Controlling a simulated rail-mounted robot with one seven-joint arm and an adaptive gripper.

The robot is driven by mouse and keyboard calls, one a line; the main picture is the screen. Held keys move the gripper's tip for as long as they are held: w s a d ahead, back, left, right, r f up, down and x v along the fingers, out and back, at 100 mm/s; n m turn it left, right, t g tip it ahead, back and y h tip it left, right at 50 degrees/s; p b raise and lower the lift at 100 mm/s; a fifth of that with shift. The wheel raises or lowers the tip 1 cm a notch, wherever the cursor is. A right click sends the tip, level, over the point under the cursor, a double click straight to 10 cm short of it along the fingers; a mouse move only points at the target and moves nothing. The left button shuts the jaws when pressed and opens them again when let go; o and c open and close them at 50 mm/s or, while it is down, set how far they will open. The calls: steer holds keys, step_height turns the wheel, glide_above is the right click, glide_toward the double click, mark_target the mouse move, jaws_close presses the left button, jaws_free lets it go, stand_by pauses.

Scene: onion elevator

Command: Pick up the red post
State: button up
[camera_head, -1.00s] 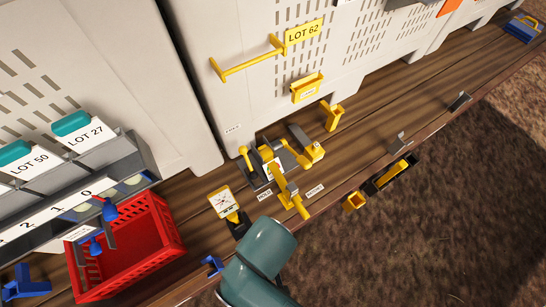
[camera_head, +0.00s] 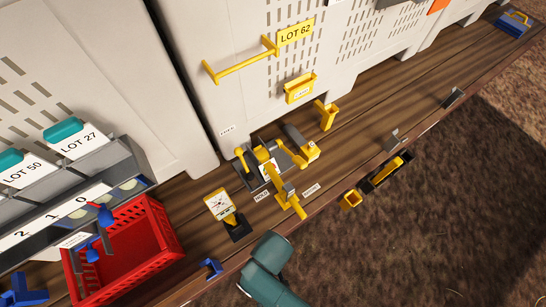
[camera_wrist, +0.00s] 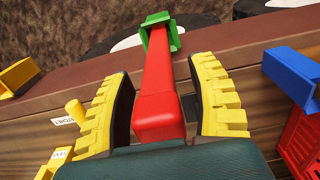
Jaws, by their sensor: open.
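The red post (camera_wrist: 160,85) shows in the wrist view, with its near end low in the middle and its far end at a green bracket (camera_wrist: 159,36). My gripper (camera_wrist: 160,74) is open, with one yellow ribbed finger on each side of the post. In the head view I do not see the red post, the green bracket or the gripper fingers; only my teal arm shows at the bottom.
A red crate (camera_head: 174,243) stands at the lower left in the head view, and beside me at right in the wrist view. A yellow-handled fixture (camera_head: 268,165) and a small gauge (camera_head: 220,204) stand on the wooden bench (camera_head: 360,108). A blue block (camera_wrist: 293,75) is right of the post.

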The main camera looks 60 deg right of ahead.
steer(key=shift+f, duration=0.25)
jaws_close()
steer(key=shift+r, duration=0.1)
stand_by(0.3)
